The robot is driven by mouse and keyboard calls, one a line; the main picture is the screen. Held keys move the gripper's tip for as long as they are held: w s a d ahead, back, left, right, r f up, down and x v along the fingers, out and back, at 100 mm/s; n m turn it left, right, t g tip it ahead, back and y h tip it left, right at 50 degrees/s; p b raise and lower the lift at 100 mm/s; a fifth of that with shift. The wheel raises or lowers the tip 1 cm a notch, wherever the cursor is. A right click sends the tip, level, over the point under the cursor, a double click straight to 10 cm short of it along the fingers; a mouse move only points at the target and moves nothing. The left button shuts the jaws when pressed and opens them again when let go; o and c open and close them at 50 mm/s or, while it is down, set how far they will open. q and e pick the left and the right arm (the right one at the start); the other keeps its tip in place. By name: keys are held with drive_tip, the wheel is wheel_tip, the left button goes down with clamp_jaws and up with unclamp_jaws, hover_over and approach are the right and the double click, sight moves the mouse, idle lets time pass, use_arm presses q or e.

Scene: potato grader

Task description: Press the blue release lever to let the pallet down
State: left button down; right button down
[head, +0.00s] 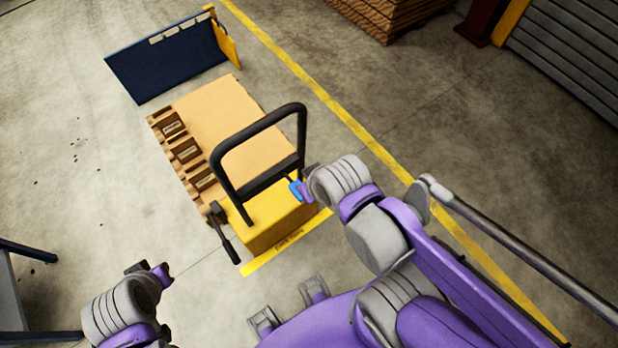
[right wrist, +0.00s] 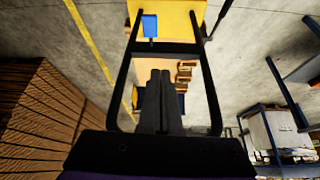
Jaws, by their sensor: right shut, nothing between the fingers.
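The blue release lever (head: 297,190) is on the right side of the yellow pallet truck (head: 282,222), next to the foot of its black handle (head: 228,183). It also shows as a blue paddle (right wrist: 149,25) in the right wrist view. My right gripper (right wrist: 160,77) is shut and empty, its fingers pointing between the handle's bars, with the lever apart from the fingertips in that picture. In the head view my right wrist hides most of this gripper close to the lever. The pallet (head: 222,120) lies on the truck's far side. My left gripper (head: 150,268) is at lower left; its jaws are unclear.
A dark blue panel (head: 165,60) stands beyond the pallet. A black side lever (head: 224,235) hangs at the truck's left. A yellow floor line (head: 330,100) runs along the right. Stacked wood (head: 388,15) is at the back. The floor at left is mostly clear.

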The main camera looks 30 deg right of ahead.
sight(294, 185)
drive_tip(key=shift+a, duration=0.1)
use_arm(q)
drive_tip(key=shift+f, duration=0.1)
